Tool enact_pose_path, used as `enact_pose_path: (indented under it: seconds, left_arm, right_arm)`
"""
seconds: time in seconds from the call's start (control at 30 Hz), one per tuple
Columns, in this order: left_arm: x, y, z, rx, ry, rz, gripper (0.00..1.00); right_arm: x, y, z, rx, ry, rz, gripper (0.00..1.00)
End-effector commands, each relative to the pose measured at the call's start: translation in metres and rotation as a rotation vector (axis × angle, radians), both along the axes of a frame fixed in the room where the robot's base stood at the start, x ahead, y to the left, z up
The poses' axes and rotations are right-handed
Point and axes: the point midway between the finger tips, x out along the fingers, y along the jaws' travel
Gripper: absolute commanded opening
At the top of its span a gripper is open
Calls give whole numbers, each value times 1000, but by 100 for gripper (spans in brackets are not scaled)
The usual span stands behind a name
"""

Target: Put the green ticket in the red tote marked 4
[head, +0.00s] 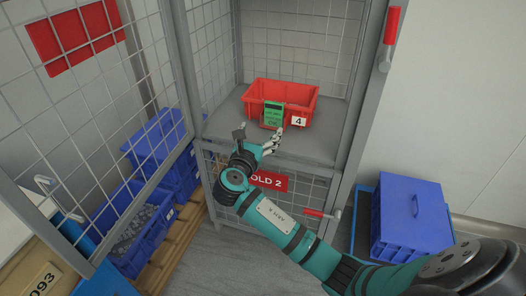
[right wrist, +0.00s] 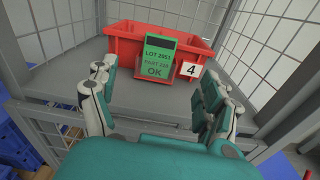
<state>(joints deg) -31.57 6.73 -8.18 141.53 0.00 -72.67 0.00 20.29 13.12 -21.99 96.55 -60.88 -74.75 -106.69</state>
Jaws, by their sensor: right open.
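The red tote (head: 305,112) with a white label marked 4 stands on a grey shelf inside a mesh cage. It also shows in the right wrist view (right wrist: 122,48). The green ticket (head: 273,114) is upright at the tote's front wall, left of the label. In the right wrist view the ticket (right wrist: 158,58) reads LOT and OK, with red around its lower edge. My right gripper (head: 268,143) is open and empty just in front of the ticket, fingers apart on either side. My left gripper is not in view.
The cage's mesh door (head: 75,110) stands open at left, and a post with a red handle (head: 391,26) is at right. A red HOLD 2 sign (head: 268,181) hangs below the shelf. Blue crates (head: 140,235) stand at left, and a blue box (head: 408,215) at right.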

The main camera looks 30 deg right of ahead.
Motion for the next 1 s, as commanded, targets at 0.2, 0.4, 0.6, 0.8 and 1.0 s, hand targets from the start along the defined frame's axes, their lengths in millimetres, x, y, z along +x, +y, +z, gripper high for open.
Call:
enact_pose_path:
  seconds: [0.2,0.4,0.6,0.8,1.0]
  left_arm:
    - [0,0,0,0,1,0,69]
    - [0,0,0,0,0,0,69]
    - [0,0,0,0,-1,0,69]
    - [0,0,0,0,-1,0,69]
    - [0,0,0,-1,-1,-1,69]
  right_arm:
    - [-73,36,-103,731,-206,-10,82]
    - [-174,89,-163,1566,-461,-331,82]
    - [-252,131,-167,2083,-653,-789,82]
    - [-280,148,-159,2248,-730,-1023,82]
    - [-280,149,-158,2256,-736,-1038,82]
